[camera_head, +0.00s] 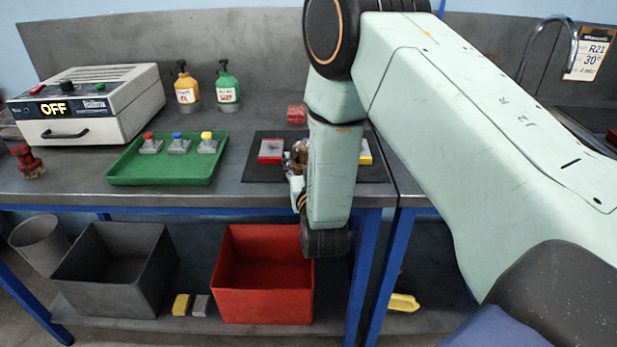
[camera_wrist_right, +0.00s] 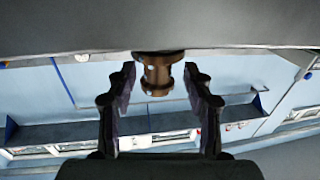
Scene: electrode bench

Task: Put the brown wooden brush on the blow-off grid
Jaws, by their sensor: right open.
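A brown, spool-shaped thing, probably the wooden brush (camera_wrist_right: 157,78), shows at the top middle of the right wrist view, against a grey surface. In the head view a small brown thing (camera_head: 300,150) shows on the dark mat, partly hidden by my right arm. My right gripper (camera_wrist_right: 160,82) is open; its fingers lie on either side of the brown thing in the wrist view, with gaps on both sides. In the head view the right gripper (camera_head: 297,180) is at the mat, mostly hidden by its wrist. I cannot make out the blow-off grid for certain. My left gripper is out of view.
A green tray (camera_head: 160,178) with three knobbed pieces, two bottles and an OFF-marked box (camera_head: 120,115) stand left. A red bin (camera_head: 262,300) is below. My right arm covers the right side.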

